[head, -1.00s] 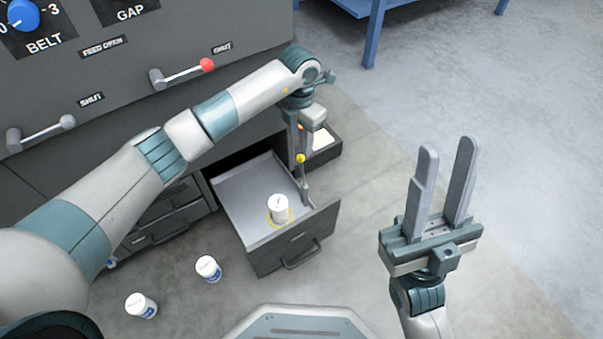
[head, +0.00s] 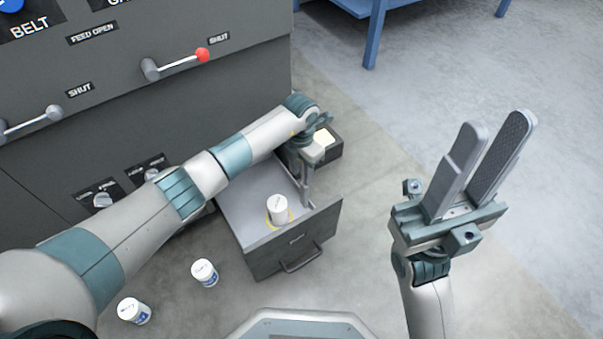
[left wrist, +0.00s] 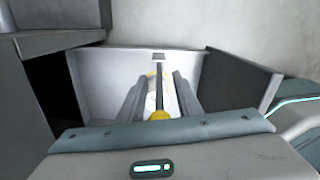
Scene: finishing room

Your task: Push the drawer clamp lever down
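The clamp lever (left wrist: 160,88) is a dark rod with a yellow knob (left wrist: 160,115), seen in the left wrist view over the open drawer. In the head view my left gripper and wrist hide it. My left gripper (head: 306,187) points down at the drawer's right side wall. Its fingers (left wrist: 158,98) are apart, one on each side of the rod; I cannot tell whether they touch it. The grey drawer (head: 243,208) stands pulled out, with a white jar (head: 278,208) on a yellow ring inside. My right gripper (head: 480,165) is open and empty, raised at the right.
Two white jars (head: 204,272) (head: 134,311) stand on the floor left of the drawer. A dark open box (head: 328,147) is behind the drawer. The cabinet front above has a red-knobbed lever (head: 202,55). The floor at right is clear.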

